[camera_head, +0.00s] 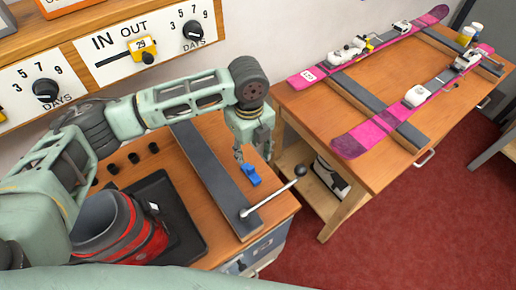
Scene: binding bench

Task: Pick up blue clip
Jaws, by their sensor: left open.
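The blue clip (251,175) sits near the right edge of the wooden bench, beside a long dark bar. My left gripper (250,155) points down just above the clip. It is open, and one finger shows at its left side. I cannot tell whether the fingers touch the clip or are around it. My right gripper is not in view.
The dark bar (207,165) has a metal lever with a black knob (301,171) near its front end. A red and black ski boot (125,232) stands on a black mat (183,222). Pink skis (357,137) lie on another bench (390,163) to the right.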

